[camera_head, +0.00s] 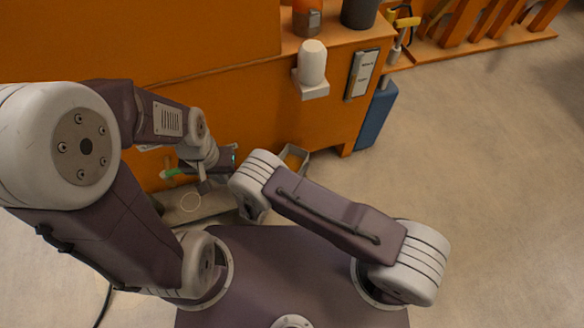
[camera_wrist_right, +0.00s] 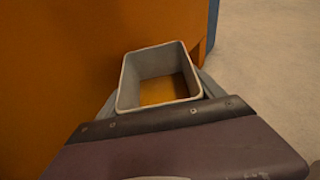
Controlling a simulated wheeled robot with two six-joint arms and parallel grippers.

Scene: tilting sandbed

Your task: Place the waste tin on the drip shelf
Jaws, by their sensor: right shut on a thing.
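The waste tin (camera_wrist_right: 130,85) is a grey, square, open-topped container with an orange-yellow surface showing inside. In the right wrist view my right gripper (camera_wrist_right: 160,98) is shut on it, with a finger along each side. In the head view the tin (camera_head: 303,153) is upright in front of the orange cabinet, and my forearm hides the right gripper. A low grey slab (camera_head: 212,206) with a pale ring on it lies at the cabinet's foot; I cannot tell whether it is the drip shelf. My left gripper (camera_head: 203,185) is above it, its fingers too small to read.
A small white bracket (camera_head: 312,91) with a white bottle (camera_head: 312,62) is on the orange cabinet (camera_head: 240,100). A green object (camera_head: 170,172) is near my left gripper. A blue box (camera_head: 377,118) stands at the cabinet's right end. The floor to the right is clear.

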